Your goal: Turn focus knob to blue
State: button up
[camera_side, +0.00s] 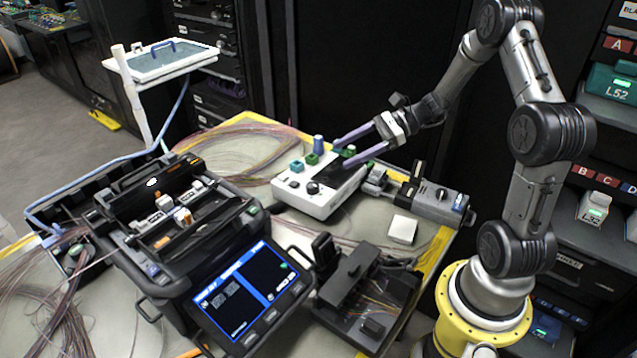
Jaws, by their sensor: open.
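A white control box (321,205) sits on the table near the middle of the view. A round black knob (312,187) is on its near face; which way it points and any colour marks around it are too small to read. A tall blue-grey knob (319,144) and several green knobs, one of them at the left (297,166), stand on its top. I cannot tell which is the focus knob. My gripper (342,153) is open and empty, with its two purple-grey fingers pointing left above the back right of the box. Whether a finger touches a green knob (348,151) is unclear.
A black fusion splicer (190,265) with a lit blue screen (246,293) stands left of the box. A black fibre holder (365,300) is in front, and a grey-black device (430,200) with a white block (402,229) is to the right. Loose fibres (240,150) lie behind.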

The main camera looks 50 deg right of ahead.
aim_at(315, 184)
jog(key=s+d+f+m+t, duration=0.1)
jog(key=s+d+f+m, duration=0.2)
jog(key=d+f, duration=0.2)
jog(key=shift+h, duration=0.3)
jog(key=x, duration=1.4)
jog(key=shift+w, duration=0.1)
jog(key=shift+d, duration=0.1)
jog(key=shift+r, duration=0.1)
grip_shut()
